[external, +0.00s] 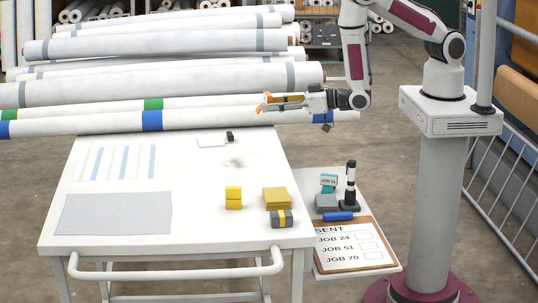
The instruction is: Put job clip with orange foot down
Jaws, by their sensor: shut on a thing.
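My gripper (270,102) reaches left from the arm, above the far right part of the white table and in front of the rolls. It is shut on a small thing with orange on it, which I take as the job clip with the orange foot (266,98). The fingers hide much of the clip, and its lettering cannot be read. The clip is held up, apart from the tabletop (185,172).
A side shelf holds a teal JOB 51 clip (328,181), grey block (326,203), upright marker (350,180), blue marker (338,216) and SENT clipboard (352,246). Yellow blocks (233,197) and a yellow pad (276,197) stand on the table. Its middle is largely clear.

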